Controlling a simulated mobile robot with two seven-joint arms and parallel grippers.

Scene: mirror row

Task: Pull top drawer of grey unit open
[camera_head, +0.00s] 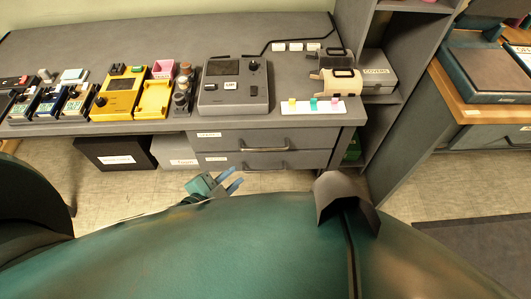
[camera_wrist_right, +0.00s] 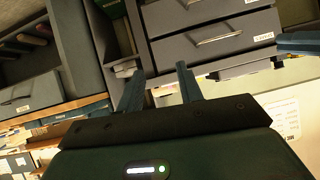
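The grey unit has two drawers under the right part of the counter. The top drawer (camera_head: 235,141) and the lower drawer (camera_head: 232,162) look shut, each with a bar handle and a white label. My left gripper (camera_head: 232,181) is open and empty, in front of and apart from the drawers, below their left part in the head view. The right wrist view looks upside down; in it the top drawer (camera_wrist_right: 243,32) is the nearer one. My right gripper (camera_wrist_right: 160,75) is open and empty there, apart from the handles. It cannot be made out in the head view.
The counter holds a grey device (camera_head: 235,86), a yellow device (camera_head: 118,94) and a white strip with coloured blocks (camera_head: 313,108). A black bin (camera_head: 112,153) stands left below. A shelf with a covers box (camera_head: 377,72) stands right.

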